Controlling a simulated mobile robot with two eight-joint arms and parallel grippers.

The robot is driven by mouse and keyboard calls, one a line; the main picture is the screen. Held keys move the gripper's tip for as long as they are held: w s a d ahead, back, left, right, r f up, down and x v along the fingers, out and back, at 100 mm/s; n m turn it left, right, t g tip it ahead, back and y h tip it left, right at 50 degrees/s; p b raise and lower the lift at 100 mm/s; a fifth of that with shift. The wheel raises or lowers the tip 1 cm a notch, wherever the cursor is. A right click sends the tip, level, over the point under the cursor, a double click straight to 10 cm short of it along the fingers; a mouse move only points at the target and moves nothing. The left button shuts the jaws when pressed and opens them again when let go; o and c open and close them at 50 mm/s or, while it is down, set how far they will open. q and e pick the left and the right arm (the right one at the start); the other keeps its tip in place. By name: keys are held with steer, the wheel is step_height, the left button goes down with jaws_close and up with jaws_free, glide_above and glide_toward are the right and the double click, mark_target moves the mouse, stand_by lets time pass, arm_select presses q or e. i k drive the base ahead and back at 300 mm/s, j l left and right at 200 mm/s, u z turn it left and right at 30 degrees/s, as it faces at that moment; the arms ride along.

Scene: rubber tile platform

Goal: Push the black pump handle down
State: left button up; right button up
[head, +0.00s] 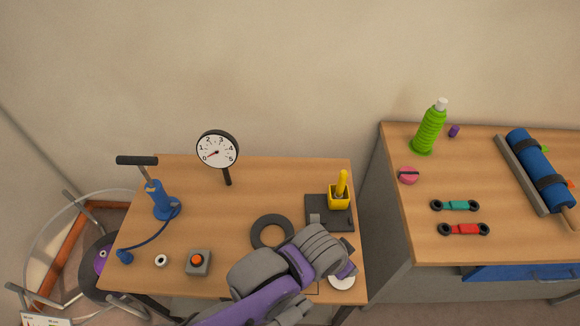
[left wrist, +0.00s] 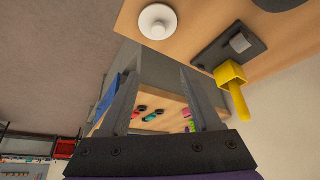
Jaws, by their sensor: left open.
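The black pump handle (head: 137,160) is a horizontal bar on top of the blue pump (head: 158,199) at the left of the near table. The handle stands raised above the pump body on a short visible rod. A hose runs from the pump's base to a blue end piece (head: 124,256). My left gripper (head: 346,262) is at the table's right side, far from the pump. In the left wrist view its two fingers (left wrist: 160,80) are apart with nothing between them. The pump is not seen in that view. My right gripper is not in view.
A dial gauge (head: 217,150) stands at the back. A black ring (head: 271,232), a grey box with an orange button (head: 198,262) and a yellow lever on a dark plate (head: 316,215) share the table. A second table (head: 400,215) stands to the right, across a gap.

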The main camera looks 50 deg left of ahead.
mark_target(140, 162)
steer(key=u, duration=3)
